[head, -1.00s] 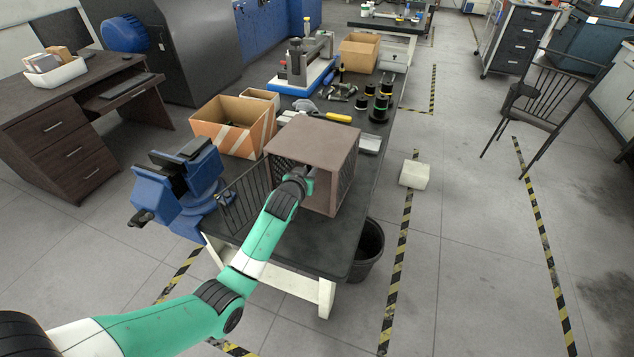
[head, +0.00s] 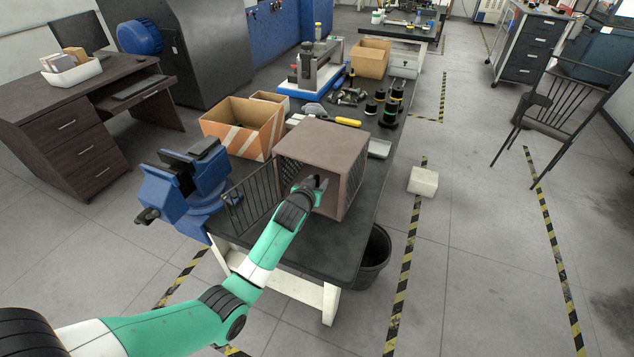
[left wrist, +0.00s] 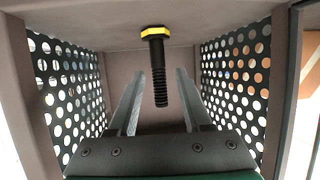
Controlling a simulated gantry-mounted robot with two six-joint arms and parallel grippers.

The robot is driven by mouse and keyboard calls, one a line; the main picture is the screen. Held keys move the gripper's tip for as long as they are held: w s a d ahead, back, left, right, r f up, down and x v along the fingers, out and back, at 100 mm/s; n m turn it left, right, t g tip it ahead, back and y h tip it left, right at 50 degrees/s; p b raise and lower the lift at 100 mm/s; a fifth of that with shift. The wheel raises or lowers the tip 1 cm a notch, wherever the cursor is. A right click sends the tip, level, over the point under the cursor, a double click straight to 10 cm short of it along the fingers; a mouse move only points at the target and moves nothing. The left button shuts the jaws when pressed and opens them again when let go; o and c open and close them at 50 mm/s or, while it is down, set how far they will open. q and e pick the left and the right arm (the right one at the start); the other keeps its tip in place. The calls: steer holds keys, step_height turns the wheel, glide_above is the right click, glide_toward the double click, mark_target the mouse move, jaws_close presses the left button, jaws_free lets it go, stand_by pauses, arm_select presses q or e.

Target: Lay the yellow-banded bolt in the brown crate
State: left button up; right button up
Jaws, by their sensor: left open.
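A black threaded bolt with a yellow band at its head (left wrist: 157,68) is inside a brown cabinet with perforated side walls, its open front facing me (head: 322,140). In the left wrist view the head meets a brown panel at the top, and the shaft points down the picture. My left gripper (head: 320,183) is at the cabinet's opening. Its open fingers (left wrist: 156,88) lie on either side of the shaft, with gaps showing. In the head view the bolt is hidden. An open brown striped carton (head: 243,122) stands left of the cabinet; I cannot tell if it is the crate.
A barred door (head: 250,197) stands open left of the cabinet's front. A blue vise (head: 180,195) is at the near left bench corner. Black spools (head: 390,108) and a yellow-handled tool (head: 347,122) lie behind. Another brown box (head: 371,57) stands farther back.

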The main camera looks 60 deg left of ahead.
arm_select(q)
steer(key=shift+r, duration=0.3)
steer(key=p+v, duration=0.5)
steer(key=v, duration=0.7)
steer(key=shift+p, duration=0.35)
